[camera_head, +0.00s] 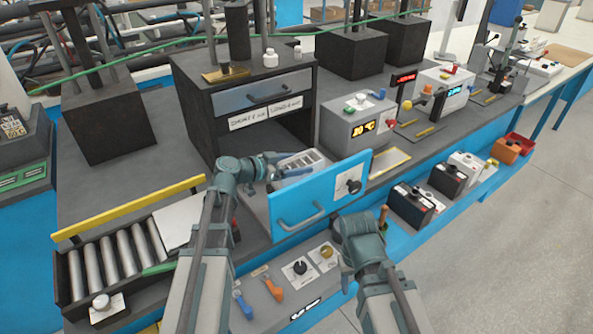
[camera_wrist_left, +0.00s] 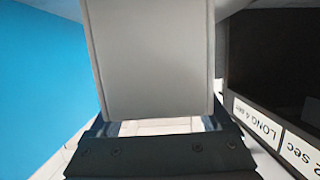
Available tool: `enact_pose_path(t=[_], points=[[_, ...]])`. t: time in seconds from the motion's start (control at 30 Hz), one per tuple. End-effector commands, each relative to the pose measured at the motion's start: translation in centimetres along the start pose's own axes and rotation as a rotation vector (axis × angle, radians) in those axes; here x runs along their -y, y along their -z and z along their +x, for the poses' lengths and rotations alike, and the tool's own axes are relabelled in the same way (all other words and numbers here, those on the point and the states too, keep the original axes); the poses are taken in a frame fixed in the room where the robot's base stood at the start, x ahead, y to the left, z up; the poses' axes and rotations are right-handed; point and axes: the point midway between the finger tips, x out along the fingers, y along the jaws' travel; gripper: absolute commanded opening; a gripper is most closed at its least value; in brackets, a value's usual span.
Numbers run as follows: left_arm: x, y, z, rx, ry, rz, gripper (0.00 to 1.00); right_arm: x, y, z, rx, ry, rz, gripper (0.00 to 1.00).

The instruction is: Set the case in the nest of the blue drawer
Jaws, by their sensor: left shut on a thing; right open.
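The blue drawer (camera_head: 318,197) is pulled out of the dark cabinet, its blue front facing the aisle with a handle on it. The light grey case (camera_head: 303,158) is over the open drawer, behind the blue front; it fills the middle of the left wrist view (camera_wrist_left: 155,60). My left gripper (camera_head: 277,166) is shut on the case from its left side. The nest is hidden, and I cannot tell whether the case touches the drawer. My right gripper (camera_head: 361,226) is open and empty, in front of the drawer front's lower right.
The dark cabinet (camera_head: 195,115) has a grey upper drawer (camera_head: 265,92) and labels reading SHORT and LONG. A grey instrument (camera_head: 352,125) stands right of the drawer. A roller conveyor (camera_head: 110,255) with a yellow rail is at left.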

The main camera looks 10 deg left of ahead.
Motion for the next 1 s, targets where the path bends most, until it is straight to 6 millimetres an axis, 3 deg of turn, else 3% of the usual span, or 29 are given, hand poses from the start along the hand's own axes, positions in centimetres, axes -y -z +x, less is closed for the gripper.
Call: enact_pose_path(t=[0.37,0.4,0.47,0.8,1.0], points=[[0.0,-0.4,0.1,-0.001,0.000,-0.001,0.00,0.0,0.0,0.5,0.000,0.000,0.000,0.50],[0.0,-0.4,0.1,0.000,0.000,0.000,0.86,0.0,0.0,0.4,0.000,0.000,0.000,0.50],[0.0,-0.3,0.1,0.000,0.000,0.000,0.97,0.0,0.0,0.3,0.000,0.000,0.000,0.50],[0.0,0.2,-0.1,0.000,0.000,0.000,1.00,0.0,0.0,-0.2,0.000,0.000,0.000,0.50],[-0.1,0.2,-3.5,0.000,0.004,-0.002,1.00,-0.1,-0.1,-1.3,0.000,0.000,0.000,0.50]])
